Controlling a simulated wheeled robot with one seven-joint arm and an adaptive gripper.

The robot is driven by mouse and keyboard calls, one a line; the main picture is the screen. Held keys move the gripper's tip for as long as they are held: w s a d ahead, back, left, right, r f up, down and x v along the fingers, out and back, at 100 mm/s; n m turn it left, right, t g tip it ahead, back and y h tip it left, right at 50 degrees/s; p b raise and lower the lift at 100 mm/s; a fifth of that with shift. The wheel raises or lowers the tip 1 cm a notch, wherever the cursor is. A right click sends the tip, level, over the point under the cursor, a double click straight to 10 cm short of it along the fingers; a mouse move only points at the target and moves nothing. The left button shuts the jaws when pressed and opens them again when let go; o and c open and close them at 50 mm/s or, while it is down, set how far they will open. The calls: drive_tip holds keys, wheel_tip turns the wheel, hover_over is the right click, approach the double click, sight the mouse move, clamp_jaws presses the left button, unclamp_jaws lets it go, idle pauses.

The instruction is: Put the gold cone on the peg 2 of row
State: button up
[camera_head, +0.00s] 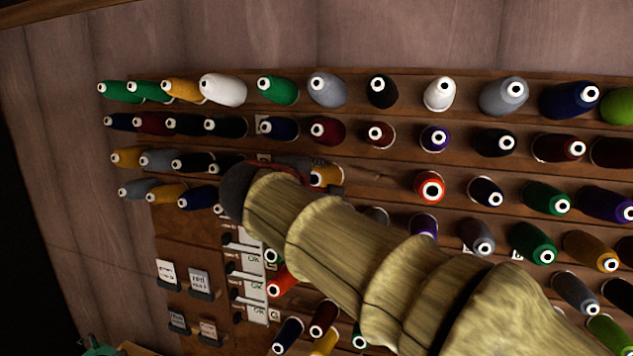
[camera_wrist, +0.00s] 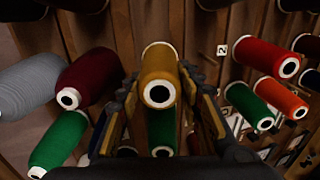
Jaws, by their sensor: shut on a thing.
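The gold cone (camera_wrist: 159,68) is between the two fingers of my gripper (camera_wrist: 158,92) in the wrist view, with its white-ringed end facing the camera. My gripper is shut on it. Its far end is close to the brown wooden rack; I cannot tell whether it touches. In the head view a gold cone (camera_head: 322,177) shows at the end of my arm, with my gripper (camera_head: 333,180) mostly hidden behind the arm. A small white plate with a "2" (camera_wrist: 222,50) is on the rack to the right of the cone. No bare peg shows clearly.
A maroon cone (camera_wrist: 92,78) and a grey cone (camera_wrist: 28,85) are close on the left. A red cone (camera_wrist: 262,58) and a green cone (camera_wrist: 248,105) are on the right. Another green cone (camera_wrist: 162,130) is below. "OK" cards (camera_head: 252,262) hang lower on the rack.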

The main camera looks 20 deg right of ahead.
drive_tip(key=shift+f, duration=0.1)
drive_tip(key=o, duration=1.1)
drive_tip(key=shift+c, duration=0.2)
drive_tip(key=shift+o, duration=0.4)
